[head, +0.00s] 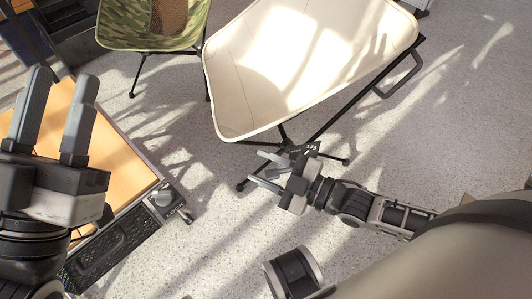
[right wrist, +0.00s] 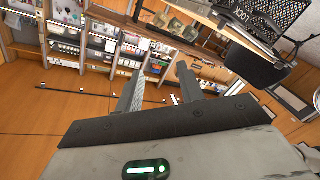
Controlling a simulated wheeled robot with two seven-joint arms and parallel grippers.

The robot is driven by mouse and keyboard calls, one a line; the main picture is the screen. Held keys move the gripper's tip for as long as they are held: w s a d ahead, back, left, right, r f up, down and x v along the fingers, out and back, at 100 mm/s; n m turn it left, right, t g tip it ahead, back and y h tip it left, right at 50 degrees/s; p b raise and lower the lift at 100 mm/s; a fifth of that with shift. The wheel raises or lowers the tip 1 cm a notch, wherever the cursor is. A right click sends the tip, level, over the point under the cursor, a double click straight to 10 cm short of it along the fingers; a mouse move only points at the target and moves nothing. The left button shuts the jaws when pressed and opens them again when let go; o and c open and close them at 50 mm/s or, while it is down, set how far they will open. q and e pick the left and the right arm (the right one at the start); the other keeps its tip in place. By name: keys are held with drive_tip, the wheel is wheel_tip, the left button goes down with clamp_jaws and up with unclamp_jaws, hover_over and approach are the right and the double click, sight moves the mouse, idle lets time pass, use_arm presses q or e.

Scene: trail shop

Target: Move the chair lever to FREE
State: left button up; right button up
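A cream folding chair (head: 310,60) with thin dark legs stands at the top centre of the head view. A dark looped bar (head: 402,78) shows along its right edge; I cannot tell whether it is the lever. No FREE mark is legible. My right gripper (head: 262,170) is open and empty, below the chair's front edge and near its legs. In the right wrist view its two fingers (right wrist: 158,88) stand apart with nothing between them. My left gripper (head: 57,108) is open and empty at the left, above a wooden top.
A low wooden-topped cart (head: 115,160) with a black perforated tray (head: 110,252) stands at the left. A camouflage chair (head: 150,25) is behind. The speckled floor right of my right gripper is clear. Stocked shelves (right wrist: 130,45) show in the right wrist view.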

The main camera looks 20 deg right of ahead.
wheel_tip(320, 180, up, 8)
drive_tip(key=s+a+m+h+p, duration=0.1)
drive_tip(key=s+a+m+p, duration=0.1)
drive_tip(key=p, duration=0.5)
drive_tip(key=shift+s+m+h, duration=0.15)
drive_tip(key=shift+m+h, duration=0.25)
drive_tip(key=shift+m, duration=0.3)
